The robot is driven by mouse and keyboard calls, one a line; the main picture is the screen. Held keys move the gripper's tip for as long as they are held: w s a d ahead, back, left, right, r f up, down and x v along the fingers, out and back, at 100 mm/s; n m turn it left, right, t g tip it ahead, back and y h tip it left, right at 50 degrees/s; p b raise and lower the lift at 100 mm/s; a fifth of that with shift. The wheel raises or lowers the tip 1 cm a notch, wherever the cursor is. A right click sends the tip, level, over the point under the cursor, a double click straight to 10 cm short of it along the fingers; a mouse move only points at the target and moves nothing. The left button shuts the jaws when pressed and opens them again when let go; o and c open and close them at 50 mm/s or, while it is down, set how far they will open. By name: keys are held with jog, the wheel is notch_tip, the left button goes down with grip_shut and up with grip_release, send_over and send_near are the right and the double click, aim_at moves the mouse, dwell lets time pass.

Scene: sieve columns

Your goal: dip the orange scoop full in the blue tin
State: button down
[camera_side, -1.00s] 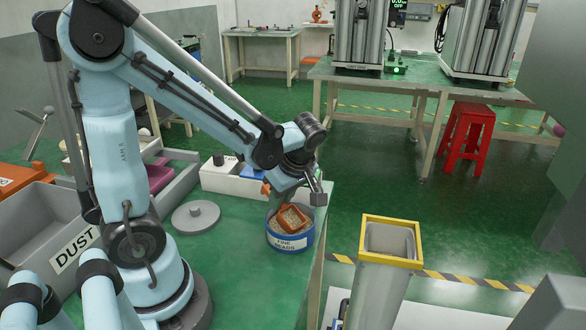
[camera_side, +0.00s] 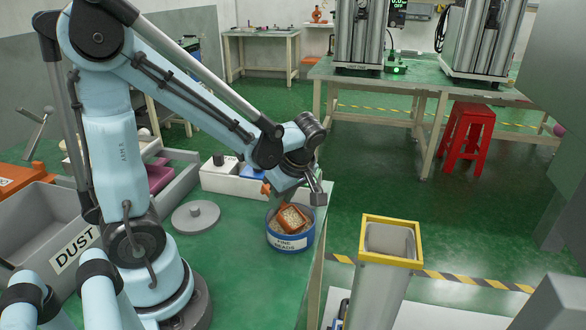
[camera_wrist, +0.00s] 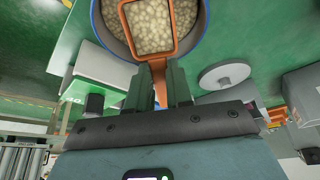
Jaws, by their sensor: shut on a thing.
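The blue tin (camera_side: 291,243), labelled "FINE BEADS", stands near the right edge of the green table. The orange scoop (camera_side: 293,218) is inside its mouth. In the wrist view the scoop (camera_wrist: 175,40) is a square orange frame filled with pale beads, over the tin (camera_wrist: 103,28), which also holds pale beads. My gripper (camera_wrist: 165,88) is shut on the scoop's orange handle. In the side view my gripper (camera_side: 303,186) is above the tin, its fingers partly hidden. Whether the scoop's underside touches the beads I cannot tell.
A round grey lid (camera_side: 195,217) lies left of the tin. A grey DUST bin (camera_side: 40,235) is further left. A yellow-rimmed column (camera_side: 385,262) stands right, beyond the table edge. A white box (camera_side: 232,183) sits behind the tin.

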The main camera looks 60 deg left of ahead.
notch_tip(320, 180, up, 9)
jog(key=h, duration=0.3)
jog(key=shift+t+h, duration=0.4)
dwell(0.6)
